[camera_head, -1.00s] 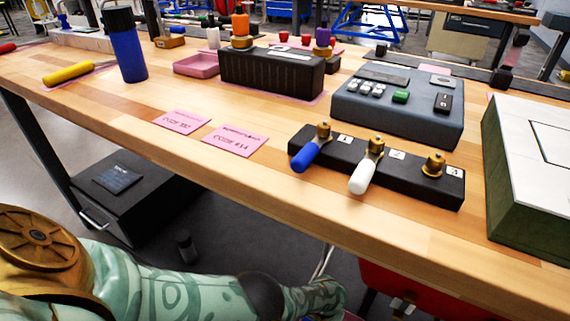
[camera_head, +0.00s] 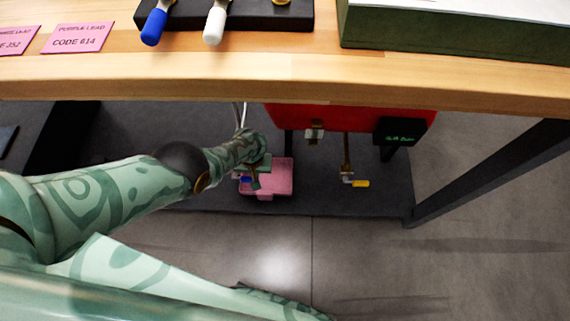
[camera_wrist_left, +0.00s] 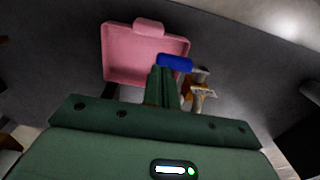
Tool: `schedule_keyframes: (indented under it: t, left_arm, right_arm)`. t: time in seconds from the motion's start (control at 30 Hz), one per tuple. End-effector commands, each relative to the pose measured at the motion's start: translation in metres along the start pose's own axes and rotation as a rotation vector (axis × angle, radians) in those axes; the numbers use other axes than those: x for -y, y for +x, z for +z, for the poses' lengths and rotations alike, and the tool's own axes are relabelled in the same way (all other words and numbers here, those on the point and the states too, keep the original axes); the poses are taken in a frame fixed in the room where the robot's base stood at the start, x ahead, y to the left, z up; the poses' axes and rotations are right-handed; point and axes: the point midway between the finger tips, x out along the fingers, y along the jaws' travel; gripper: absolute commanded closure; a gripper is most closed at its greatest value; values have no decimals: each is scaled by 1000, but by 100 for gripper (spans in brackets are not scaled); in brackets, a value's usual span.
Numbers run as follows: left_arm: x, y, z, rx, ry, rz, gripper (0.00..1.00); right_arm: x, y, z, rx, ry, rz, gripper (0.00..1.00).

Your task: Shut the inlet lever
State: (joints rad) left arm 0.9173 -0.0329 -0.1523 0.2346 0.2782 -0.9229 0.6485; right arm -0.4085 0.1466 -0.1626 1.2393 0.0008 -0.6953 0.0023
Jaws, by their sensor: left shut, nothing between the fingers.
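Under the bench, a blue lever handle (camera_head: 245,180) shows beside my left gripper (camera_head: 257,171), partly hidden by it. In the left wrist view the blue handle (camera_wrist_left: 175,62) lies across, at the tips of my shut, empty left gripper (camera_wrist_left: 164,75); I cannot tell whether they touch. A brass valve body (camera_wrist_left: 199,94) sits just right of the fingers. A yellow lever handle (camera_head: 360,184) sticks out to the right from another valve below the red tank (camera_head: 350,117). No readable label shows which lever is the inlet. My right gripper is not in view.
A pink tray (camera_head: 284,163) lies below the left gripper and also fills the upper left of the wrist view (camera_wrist_left: 120,52). The bench edge (camera_head: 300,88) runs above my left arm. A dark sign (camera_head: 402,132) hangs at the tank's right. A bench leg (camera_head: 470,172) stands right.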

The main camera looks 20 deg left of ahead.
Motion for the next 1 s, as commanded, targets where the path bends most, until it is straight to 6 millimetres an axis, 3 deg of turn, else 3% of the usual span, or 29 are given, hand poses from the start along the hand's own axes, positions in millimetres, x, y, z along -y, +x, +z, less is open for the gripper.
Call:
schedule_keyframes:
  t: [0.13,0.4,0.6,1.0]
  left_arm:
    - [-1,-16,2,-5,1,0,100]
    - [-60,-34,2,-2,4,-2,100]
    - [-83,-43,2,-2,3,-3,100]
    - [-88,-46,1,-4,1,-5,100]
  right_arm:
    - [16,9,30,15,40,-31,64]
    - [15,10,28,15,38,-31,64]
    - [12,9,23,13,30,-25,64]
    - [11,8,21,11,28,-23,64]
